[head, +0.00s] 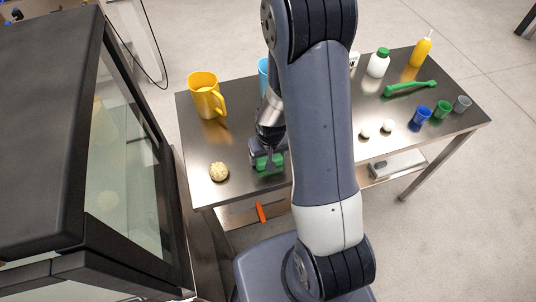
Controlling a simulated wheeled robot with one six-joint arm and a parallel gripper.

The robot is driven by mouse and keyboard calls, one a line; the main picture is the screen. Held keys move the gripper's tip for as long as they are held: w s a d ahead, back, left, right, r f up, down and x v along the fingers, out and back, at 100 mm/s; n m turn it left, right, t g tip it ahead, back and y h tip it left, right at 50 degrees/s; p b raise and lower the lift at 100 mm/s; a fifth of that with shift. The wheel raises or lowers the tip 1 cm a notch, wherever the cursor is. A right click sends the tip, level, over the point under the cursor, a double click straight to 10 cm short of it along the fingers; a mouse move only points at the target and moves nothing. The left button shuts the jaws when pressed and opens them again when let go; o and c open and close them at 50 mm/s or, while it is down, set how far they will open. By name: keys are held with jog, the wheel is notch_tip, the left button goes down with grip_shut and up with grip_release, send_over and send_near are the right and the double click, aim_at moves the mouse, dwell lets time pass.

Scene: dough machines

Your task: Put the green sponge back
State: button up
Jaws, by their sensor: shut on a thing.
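The green sponge (261,163) is at the front of the steel table, left of my arm. My gripper (268,160) is shut on it from above. The sponge is at or just above the tabletop; I cannot tell whether it touches. My own arm covers the middle of the table and part of the view around the gripper.
On the steel table (200,138) stand a yellow mug (205,97), a dough ball (219,172), a partly hidden blue cup (263,74), a white bottle (379,64), a yellow bottle (421,50), a green tool (410,88) and small cups (420,117). A glass-sided machine (125,150) is at left.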

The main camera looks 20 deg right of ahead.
jog(key=o, duration=0.9)
jog(key=shift+r, duration=0.1)
jog(key=r, duration=0.4)
jog(key=s+r, duration=0.1)
jog(key=r, duration=0.3)
jog(key=s+r, duration=0.1)
jog(key=r, duration=0.2)
jog(key=shift+r, duration=0.4)
jog(key=shift+f, duration=0.1)
jog(key=shift+w+f, duration=0.35)
jog(key=shift+f, duration=1.45)
jog(key=shift+w+f, duration=0.3)
jog(key=shift+f, duration=1.5)
jog(key=shift+w+f, duration=0.35)
jog(key=shift+f, duration=1.45)
jog(key=shift+f, duration=0.15)
